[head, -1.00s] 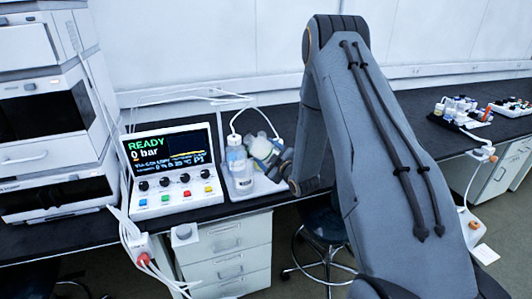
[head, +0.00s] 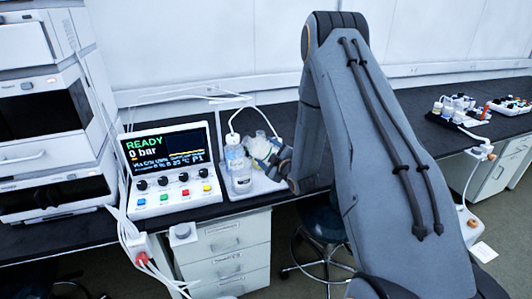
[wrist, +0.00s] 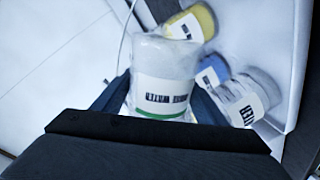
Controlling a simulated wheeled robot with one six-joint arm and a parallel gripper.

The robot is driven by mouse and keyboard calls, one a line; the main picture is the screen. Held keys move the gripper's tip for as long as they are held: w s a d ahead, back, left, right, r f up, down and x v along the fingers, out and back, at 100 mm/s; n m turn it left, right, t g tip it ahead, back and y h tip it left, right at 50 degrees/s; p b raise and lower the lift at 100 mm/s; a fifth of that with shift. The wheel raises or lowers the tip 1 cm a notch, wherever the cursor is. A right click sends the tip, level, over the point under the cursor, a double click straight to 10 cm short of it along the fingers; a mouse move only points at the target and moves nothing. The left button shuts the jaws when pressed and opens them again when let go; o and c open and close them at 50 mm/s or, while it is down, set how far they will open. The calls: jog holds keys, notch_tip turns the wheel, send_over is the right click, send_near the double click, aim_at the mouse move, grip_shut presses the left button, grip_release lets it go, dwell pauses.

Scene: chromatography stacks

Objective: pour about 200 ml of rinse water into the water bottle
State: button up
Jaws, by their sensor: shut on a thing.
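My gripper (wrist: 158,98) is shut on a clear container (wrist: 165,60) with a white label and a green band. In the head view my gripper (head: 279,162) is at the tray's right side, beside the bottles, and partly hides the held container. A clear bottle with a pale blue top (head: 238,165) stands upright at the tray's left, just left of the held container. I cannot tell from its label whether it is the water bottle. No stream of liquid shows, and the liquid level in the held container cannot be read.
A white tray (head: 236,194) holds the bottles. In the wrist view, a yellow-marked bottle (wrist: 190,24), a blue-marked one (wrist: 213,72) and a clear labelled one (wrist: 244,100) are close by. A control box (head: 176,175) reading READY stands left. Thin tubing arches above the bottles.

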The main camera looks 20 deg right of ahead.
jog(key=shift+d+r+n, duration=0.15)
jog(key=shift+r+n, duration=0.05)
jog(key=shift+n, duration=0.2)
jog(key=shift+d+r+n+h, duration=0.15)
jog(key=shift+n+h, duration=0.15)
jog(key=shift+n, duration=0.2)
jog(key=shift+r, duration=0.1)
jog(key=shift+d+r+n, duration=0.1)
jog(key=shift+r+n, duration=0.2)
jog(key=shift+n, duration=0.1)
jog(key=shift+r, duration=0.1)
jog(key=shift+r+n+h+p, duration=0.3)
jog(key=shift+r+n, duration=0.15)
jog(key=shift+n, duration=0.05)
dwell(0.5)
